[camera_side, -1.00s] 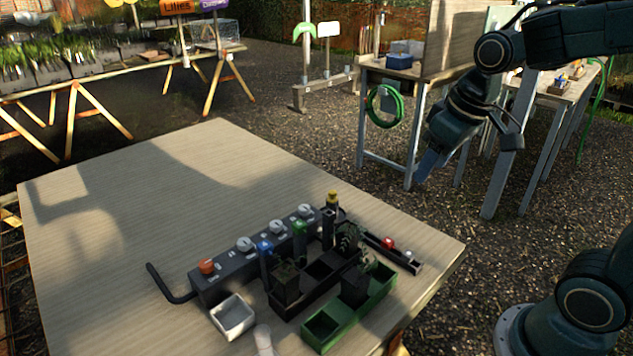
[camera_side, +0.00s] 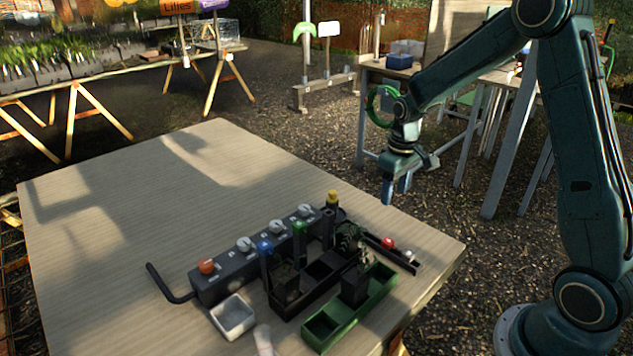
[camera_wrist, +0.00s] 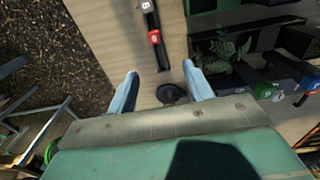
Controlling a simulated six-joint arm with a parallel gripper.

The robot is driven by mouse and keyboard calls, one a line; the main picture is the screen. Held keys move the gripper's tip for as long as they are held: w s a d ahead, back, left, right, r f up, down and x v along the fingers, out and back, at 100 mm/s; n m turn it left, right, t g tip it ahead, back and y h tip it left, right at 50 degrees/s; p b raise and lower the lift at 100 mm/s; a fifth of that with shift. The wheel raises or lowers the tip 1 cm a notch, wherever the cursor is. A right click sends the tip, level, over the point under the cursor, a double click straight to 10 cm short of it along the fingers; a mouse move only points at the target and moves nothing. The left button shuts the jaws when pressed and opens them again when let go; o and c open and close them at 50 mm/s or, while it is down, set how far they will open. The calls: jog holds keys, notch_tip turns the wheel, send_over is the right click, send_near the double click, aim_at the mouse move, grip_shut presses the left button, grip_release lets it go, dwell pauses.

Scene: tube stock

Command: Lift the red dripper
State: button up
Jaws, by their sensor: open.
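The red-capped dripper (camera_side: 388,243) sits in a narrow black tray (camera_side: 415,266) near the table's right edge, beside a white-capped one (camera_side: 408,255). In the wrist view the red cap (camera_wrist: 154,38) shows just above the gap between my fingertips, with the white cap at the top edge. My gripper (camera_side: 396,191) is open and empty. It points down above the table's right edge, clearly higher than the red dripper. Both blue fingers show in the wrist view (camera_wrist: 161,73), apart from the dripper. The dripper's lower part is hidden in the tray.
Plants in dark pots stand by a green tray (camera_side: 338,338). The table's far left is clear.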

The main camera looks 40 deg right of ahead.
jog(key=shift+w+d+f, duration=0.1)
jog(key=shift+d+f, duration=0.15)
jog(key=shift+f, duration=0.3)
jog(key=shift+w+d+f, duration=0.15)
jog(key=shift+d+f, duration=0.1)
jog(key=shift+f, duration=0.3)
jog(key=shift+w+d+f, duration=0.1)
jog(key=shift+d+f, duration=0.15)
jog(key=shift+f, duration=0.3)
send_over(387, 240)
jog(key=shift+f, duration=4.3)
jog(key=shift+f, duration=2.55)
jog(key=shift+c, duration=0.4)
jog(key=c, duration=1)
